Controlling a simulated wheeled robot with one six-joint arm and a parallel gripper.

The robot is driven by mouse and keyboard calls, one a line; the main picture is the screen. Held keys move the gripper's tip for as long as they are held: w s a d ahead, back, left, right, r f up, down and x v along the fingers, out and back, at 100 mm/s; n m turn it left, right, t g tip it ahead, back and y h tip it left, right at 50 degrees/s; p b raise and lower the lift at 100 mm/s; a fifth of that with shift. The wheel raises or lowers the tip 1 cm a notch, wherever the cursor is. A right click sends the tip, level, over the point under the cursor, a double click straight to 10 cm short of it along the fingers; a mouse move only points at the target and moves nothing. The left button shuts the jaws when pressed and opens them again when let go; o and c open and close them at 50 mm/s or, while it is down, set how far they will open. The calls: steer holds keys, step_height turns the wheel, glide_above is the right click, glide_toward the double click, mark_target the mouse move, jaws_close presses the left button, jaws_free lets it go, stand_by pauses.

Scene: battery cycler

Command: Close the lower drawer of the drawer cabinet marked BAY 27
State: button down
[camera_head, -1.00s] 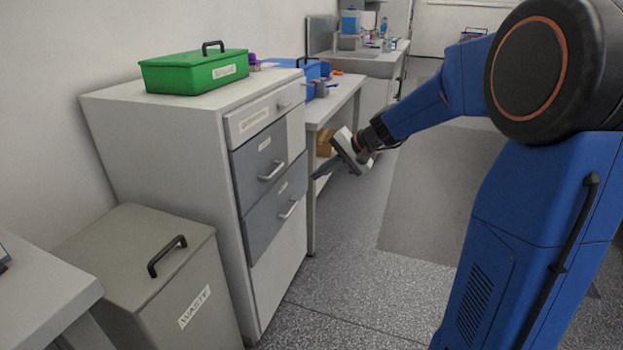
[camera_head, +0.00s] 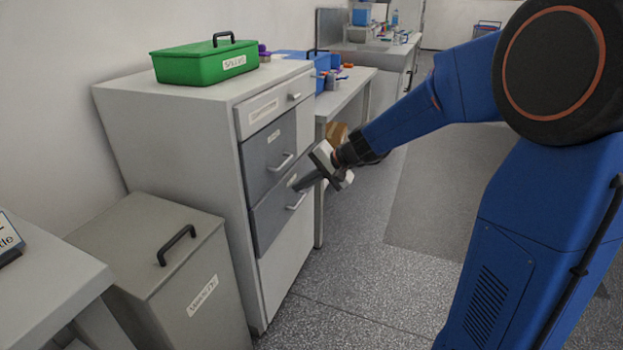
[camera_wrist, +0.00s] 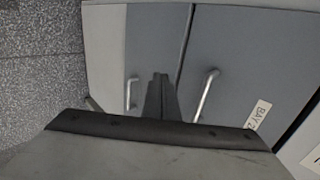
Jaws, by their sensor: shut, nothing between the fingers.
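The cabinet (camera_head: 165,135) has a white top drawer (camera_head: 270,106) and two dark grey drawers below it. The lower grey drawer (camera_head: 272,222) looks nearly flush with the front; I cannot tell whether a small gap is left. Its bar handle (camera_head: 297,201) shows, and in the wrist view the handle (camera_wrist: 131,93) is left of the fingers. The upper grey drawer (camera_head: 262,158) bears a partly cut-off "BAY 2" label (camera_wrist: 259,118) in the wrist view. My gripper (camera_head: 297,187) is shut and empty, its tips at the lower drawer's front near its top edge; contact is unclear.
A grey waste bin (camera_head: 150,245) stands left of the cabinet. A green box (camera_head: 205,64) sits on top of the cabinet. A bench (camera_head: 350,85) with a blue box (camera_head: 305,60) stands beyond it. Speckled floor (camera_head: 340,275) in front is clear.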

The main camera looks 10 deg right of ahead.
steer(key=shift+w+a+f, duration=0.3)
steer(key=shift+w+a, duration=0.25)
steer(key=shift+a, duration=0.25)
steer(key=shift+w+a+f, duration=0.25)
steer(key=shift+w+a, duration=0.3)
steer(key=shift+a, duration=0.2)
steer(key=shift+w+a+f, duration=0.3)
steer(key=shift+w+a, duration=0.25)
steer(key=shift+a, duration=0.25)
